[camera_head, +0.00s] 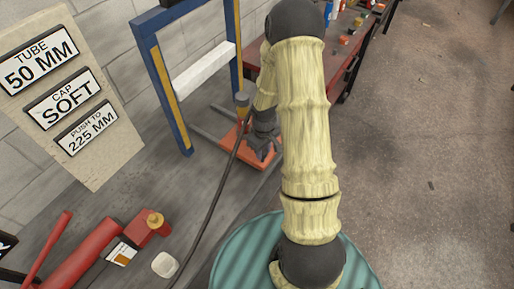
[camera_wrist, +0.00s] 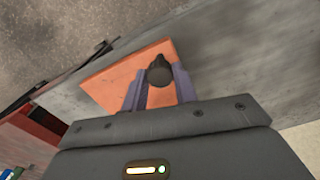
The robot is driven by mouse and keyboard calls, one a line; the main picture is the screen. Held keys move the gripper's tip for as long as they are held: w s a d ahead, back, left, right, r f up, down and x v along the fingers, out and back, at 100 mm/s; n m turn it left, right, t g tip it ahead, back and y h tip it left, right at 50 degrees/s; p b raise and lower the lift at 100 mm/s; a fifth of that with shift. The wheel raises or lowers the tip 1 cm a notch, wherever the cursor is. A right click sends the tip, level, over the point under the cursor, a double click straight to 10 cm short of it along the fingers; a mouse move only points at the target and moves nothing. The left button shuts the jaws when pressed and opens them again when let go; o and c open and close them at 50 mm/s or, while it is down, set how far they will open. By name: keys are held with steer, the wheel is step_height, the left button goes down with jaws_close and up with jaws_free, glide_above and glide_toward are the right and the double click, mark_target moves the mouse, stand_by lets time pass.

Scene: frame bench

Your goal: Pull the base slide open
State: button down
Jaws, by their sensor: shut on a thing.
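The base slide is a flat orange plate (camera_head: 238,165) low at the foot of the blue press frame (camera_head: 158,85), partly hidden by my arm in the head view. It also shows in the wrist view (camera_wrist: 104,88), with a dark round knob (camera_wrist: 159,70) on it. My gripper (camera_wrist: 158,80) is over the plate with its two fingers on either side of the knob, shut on it. In the head view my gripper (camera_head: 264,150) is small and dark above the plate's right part. How far the slide stands out from the frame is hard to tell.
A sign board (camera_head: 70,100) reads tube 50 mm, cap soft, push to 225 mm. A red cylinder tool (camera_head: 85,255) and a white cup (camera_head: 165,264) are at lower left. A dark red table (camera_head: 350,45) with small items stands behind. Open floor lies right.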

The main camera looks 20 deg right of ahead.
steer(key=shift+s+d, duration=0.2)
steer(key=shift+s, duration=0.15)
steer(key=c, duration=1.1)
jaws_free()
steer(key=shift+w, duration=0.1)
steer(key=shift+r, duration=0.65)
step_height(320, 180, up, 16)
